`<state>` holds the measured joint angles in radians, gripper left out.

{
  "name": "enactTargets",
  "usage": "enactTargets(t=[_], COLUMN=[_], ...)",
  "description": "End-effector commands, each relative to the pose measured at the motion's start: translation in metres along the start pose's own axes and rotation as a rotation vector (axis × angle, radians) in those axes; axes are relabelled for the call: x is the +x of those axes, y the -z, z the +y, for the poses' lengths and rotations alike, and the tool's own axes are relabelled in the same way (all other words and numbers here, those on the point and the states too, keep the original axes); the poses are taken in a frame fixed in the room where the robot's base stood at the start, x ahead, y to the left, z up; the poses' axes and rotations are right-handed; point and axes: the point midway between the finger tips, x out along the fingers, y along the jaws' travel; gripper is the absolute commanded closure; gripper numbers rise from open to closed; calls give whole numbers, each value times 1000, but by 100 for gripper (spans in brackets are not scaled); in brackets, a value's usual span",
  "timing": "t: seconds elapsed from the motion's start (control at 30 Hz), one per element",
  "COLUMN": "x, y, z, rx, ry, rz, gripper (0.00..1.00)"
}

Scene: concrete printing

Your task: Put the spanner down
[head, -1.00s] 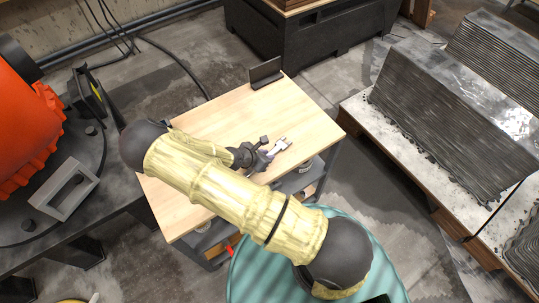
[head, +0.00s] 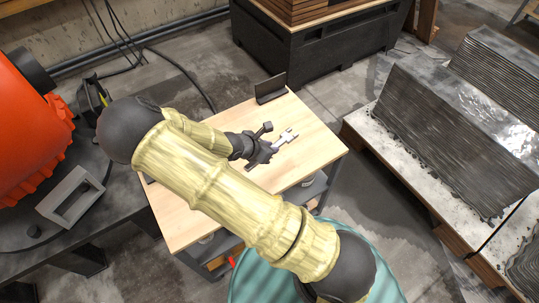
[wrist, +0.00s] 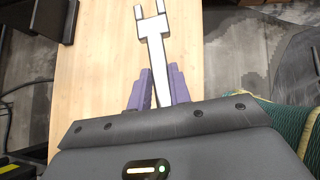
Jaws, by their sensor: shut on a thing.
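The spanner (head: 286,137) is light metal with an open forked end. In the wrist view the spanner (wrist: 155,40) points away from me, its shaft between the two purple fingers of my gripper (wrist: 157,88). My gripper (head: 272,147) is shut on it, over the wooden table top (head: 222,128). The fork end reaches past the fingertips. The rear of the shaft is hidden by the gripper body. I cannot tell whether the spanner touches the table.
A dark upright bracket (head: 270,88) stands at the table's far edge. A grey rectangular frame (head: 70,197) lies on the dark bench at left. Layered concrete walls (head: 455,125) stand on pallets at right. Bare table top lies to the right of the gripper.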

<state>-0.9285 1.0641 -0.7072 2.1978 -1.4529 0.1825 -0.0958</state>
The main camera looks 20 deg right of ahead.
Motion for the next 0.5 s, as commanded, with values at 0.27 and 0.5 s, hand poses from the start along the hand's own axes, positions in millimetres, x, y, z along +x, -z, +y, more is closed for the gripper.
enactTargets(t=[0.27, 0.5], x=[-25, -27], y=[-26, -28], z=[0, 0], rx=[1, -2], ry=[1, 2], rz=[0, -1], gripper=[100, 100])
